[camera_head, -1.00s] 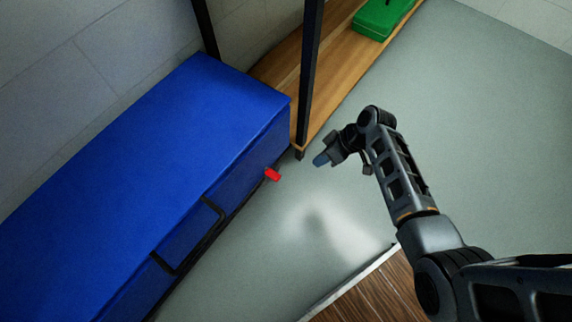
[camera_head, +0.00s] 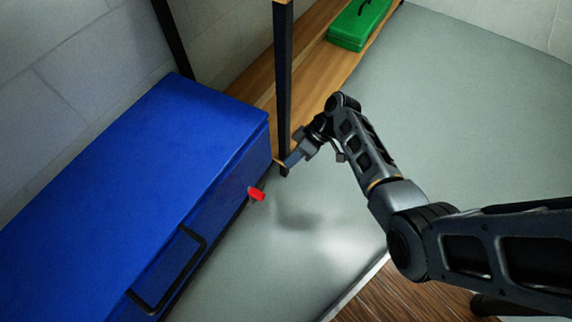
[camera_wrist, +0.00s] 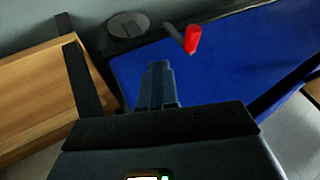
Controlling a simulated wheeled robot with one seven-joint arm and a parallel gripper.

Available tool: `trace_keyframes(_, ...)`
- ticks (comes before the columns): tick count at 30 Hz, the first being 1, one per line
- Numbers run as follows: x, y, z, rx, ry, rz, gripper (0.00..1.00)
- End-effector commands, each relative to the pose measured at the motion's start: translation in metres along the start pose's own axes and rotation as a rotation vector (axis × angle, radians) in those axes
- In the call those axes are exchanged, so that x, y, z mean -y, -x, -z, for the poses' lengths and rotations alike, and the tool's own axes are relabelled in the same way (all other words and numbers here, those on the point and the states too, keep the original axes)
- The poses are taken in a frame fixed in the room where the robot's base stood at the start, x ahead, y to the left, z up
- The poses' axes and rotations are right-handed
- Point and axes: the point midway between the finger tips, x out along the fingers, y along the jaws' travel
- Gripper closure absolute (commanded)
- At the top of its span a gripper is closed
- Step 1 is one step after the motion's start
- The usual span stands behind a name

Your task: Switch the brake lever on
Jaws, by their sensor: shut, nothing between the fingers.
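The brake lever shows as a red grip (camera_head: 257,194) sticking out from the front of the blue cabinet near its right end. In the wrist view the red grip (camera_wrist: 192,39) sits on a thin grey arm, beyond my fingertips and a little right of them. My gripper (camera_head: 291,160) is shut and empty, up and right of the grip and apart from it. In the wrist view its fingers (camera_wrist: 157,70) are together in front of the blue surface. I cannot tell clearly which position the lever is in.
The blue cabinet (camera_head: 120,150) has a black bar handle (camera_head: 172,275) on its front. A black shelf post (camera_head: 283,85) stands close behind my gripper. A wooden shelf (camera_head: 305,75) holds a green case (camera_head: 355,25). Grey floor (camera_head: 470,120) is open to the right.

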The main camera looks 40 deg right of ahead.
Motion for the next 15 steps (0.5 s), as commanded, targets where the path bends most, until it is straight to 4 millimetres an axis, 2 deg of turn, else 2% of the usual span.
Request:
trace_keyframes(1, -0.001, -0.013, -0.002, 0.002, 0.001, 0.002, 1.00)
trace_keyframes(12, -0.002, -0.085, -0.002, 0.002, 0.001, 0.001, 1.00)
trace_keyframes(15, 0.014, -0.090, -0.001, 0.002, 0.003, 0.001, 1.00)
